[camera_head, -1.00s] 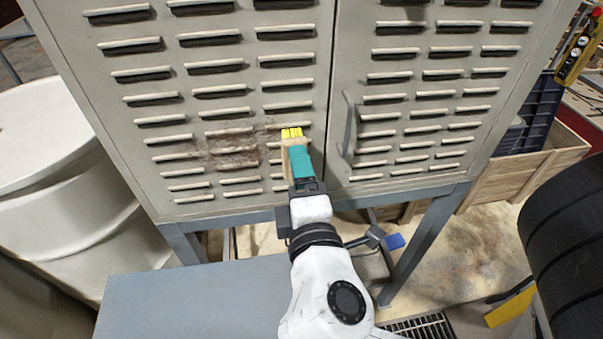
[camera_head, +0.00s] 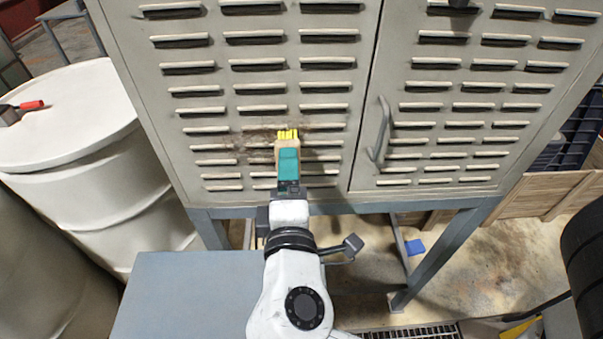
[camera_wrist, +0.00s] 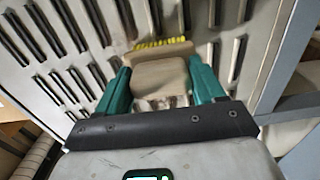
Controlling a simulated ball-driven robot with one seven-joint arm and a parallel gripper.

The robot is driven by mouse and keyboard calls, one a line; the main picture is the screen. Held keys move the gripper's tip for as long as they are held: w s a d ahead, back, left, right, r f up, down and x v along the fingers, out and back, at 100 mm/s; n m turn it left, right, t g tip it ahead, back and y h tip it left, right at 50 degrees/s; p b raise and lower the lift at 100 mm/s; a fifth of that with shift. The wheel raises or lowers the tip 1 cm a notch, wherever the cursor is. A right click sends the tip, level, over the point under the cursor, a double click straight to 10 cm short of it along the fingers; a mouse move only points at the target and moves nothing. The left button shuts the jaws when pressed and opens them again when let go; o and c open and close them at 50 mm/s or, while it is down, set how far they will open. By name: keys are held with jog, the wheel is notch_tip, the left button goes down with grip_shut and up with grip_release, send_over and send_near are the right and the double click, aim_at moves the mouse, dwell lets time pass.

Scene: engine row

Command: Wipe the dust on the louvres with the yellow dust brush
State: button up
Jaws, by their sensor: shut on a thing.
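The yellow dust brush (camera_head: 288,135) has yellow bristles and a pale wooden body. My gripper (camera_head: 288,158), with teal fingers, is shut on it and points it up at the louvred cabinet door. In the wrist view the brush's wooden body (camera_wrist: 160,75) sits between the two teal fingers, with the bristles at its far edge. The louvres (camera_head: 228,108) are rows of slots on the grey cabinet's left door. Brown dust (camera_head: 250,143) shows around the lower louvres, left of and around the bristles. Whether the bristles touch the door I cannot tell.
A door handle (camera_head: 380,130) sticks out on the right door. A blue-grey flat surface (camera_head: 190,290) lies below left, in front of the cabinet. A white drum (camera_head: 70,140) stands at the left, a black tyre (camera_head: 583,245) at the right edge.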

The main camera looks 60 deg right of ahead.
jog(key=shift+w+a, duration=4.05)
jog(key=shift+w, duration=1.65)
jog(key=shift+s+d+r+p, duration=0.4)
jog(key=shift+s+d+p, duration=0.3)
jog(key=shift+s, duration=0.1)
jog(key=shift+s+d+r+p, duration=0.35)
jog(key=shift+s+d+p, duration=0.2)
jog(key=shift+s+p, duration=0.15)
jog(key=s+d, duration=0.3)
jog(key=s, duration=0.2)
jog(key=shift+s+d, duration=0.25)
jog(key=shift+s, duration=0.1)
